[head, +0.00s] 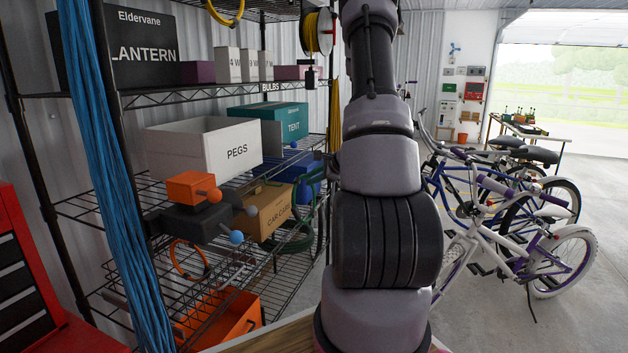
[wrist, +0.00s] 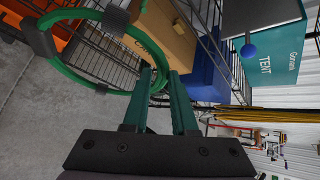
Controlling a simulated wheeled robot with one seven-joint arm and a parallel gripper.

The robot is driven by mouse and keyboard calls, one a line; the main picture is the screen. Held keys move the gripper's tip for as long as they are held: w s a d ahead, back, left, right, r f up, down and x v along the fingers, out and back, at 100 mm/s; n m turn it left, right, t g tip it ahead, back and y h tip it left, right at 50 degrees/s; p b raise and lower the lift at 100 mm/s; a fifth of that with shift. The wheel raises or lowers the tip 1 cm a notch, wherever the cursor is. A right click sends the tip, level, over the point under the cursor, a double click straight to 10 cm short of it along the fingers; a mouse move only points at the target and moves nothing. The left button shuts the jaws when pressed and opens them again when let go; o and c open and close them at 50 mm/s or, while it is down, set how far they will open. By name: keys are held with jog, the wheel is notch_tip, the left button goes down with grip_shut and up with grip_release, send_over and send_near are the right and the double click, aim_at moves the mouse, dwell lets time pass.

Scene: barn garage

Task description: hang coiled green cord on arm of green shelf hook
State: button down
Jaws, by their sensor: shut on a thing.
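The coiled green cord (wrist: 58,62) is a ring with dark ties in the wrist view. My gripper (wrist: 160,72) is shut on its right side, and the ring reaches out to the left. In the head view the coil (head: 297,243) hangs in front of the wire shelf, beside the CAR CARE box. There my gripper is mostly hidden behind my arm. I cannot make out a green shelf hook. Ball-tipped arms show on an orange block (head: 192,187) and a dark block (head: 197,223). A blue ball tip (wrist: 248,50) shows in front of the TENT box.
The CAR CARE box (head: 264,209), PEGS box (head: 205,150) and TENT box (head: 284,121) crowd the shelf. An orange coil (head: 187,262) hangs lower. Blue strands (head: 118,170) hang at the shelf's left. Bicycles (head: 520,225) stand to the right on open floor.

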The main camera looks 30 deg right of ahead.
jog(key=w+a+f, duration=0.2)
jog(key=w+a, duration=0.4)
jog(key=w, duration=0.2)
jog(key=shift+w+a, duration=0.25)
jog(key=shift+a, duration=0.05)
dwell(1.0)
jog(key=shift+f, duration=0.1)
dwell(0.5)
jog(key=c, duration=0.6)
grip_release()
jog(key=shift+s, duration=0.1)
